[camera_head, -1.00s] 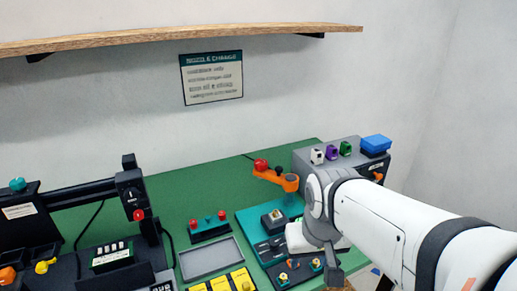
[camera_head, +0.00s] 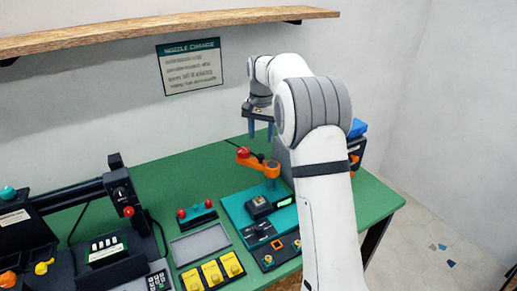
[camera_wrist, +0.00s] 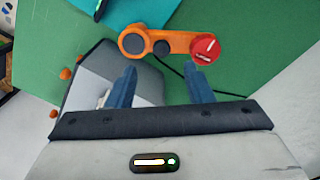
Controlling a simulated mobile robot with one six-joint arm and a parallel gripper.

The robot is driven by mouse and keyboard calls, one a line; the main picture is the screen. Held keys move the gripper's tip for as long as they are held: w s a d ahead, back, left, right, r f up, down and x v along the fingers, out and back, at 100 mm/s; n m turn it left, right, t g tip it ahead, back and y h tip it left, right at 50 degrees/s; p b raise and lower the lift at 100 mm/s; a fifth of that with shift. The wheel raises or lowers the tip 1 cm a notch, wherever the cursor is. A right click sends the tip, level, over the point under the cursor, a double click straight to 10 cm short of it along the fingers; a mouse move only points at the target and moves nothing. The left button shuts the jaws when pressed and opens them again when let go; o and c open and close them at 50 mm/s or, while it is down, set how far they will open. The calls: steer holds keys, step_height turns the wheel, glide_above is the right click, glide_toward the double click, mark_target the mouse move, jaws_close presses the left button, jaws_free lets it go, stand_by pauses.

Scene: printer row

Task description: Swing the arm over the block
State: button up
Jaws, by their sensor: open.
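The orange swing arm (camera_head: 258,163) stands on the green bench, with a red knob (camera_head: 243,152) at its left end and a round pivot at its right end. In the wrist view the orange arm (camera_wrist: 170,42) lies just beyond my fingertips, with the red knob (camera_wrist: 206,50) at its right end. A dark block (camera_head: 259,207) sits on a teal plate (camera_head: 232,206) in front of the arm. My gripper (camera_head: 261,134) is open, pointing down above and behind the orange arm; its two blue fingers (camera_wrist: 160,70) are apart with nothing between them.
A grey machine (camera_head: 284,158) stands right of the orange arm, mostly hidden by my arm. A shelf (camera_head: 150,33) runs above.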

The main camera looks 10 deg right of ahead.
mark_target(261, 155)
steer(key=shift+w+f, duration=0.2)
steer(key=shift+f, duration=0.05)
step_height(261, 155, down, 7)
steer(key=shift+f+p, duration=0.2)
steer(key=shift+p, duration=0.15)
steer(key=shift+c, duration=0.6)
jaws_close()
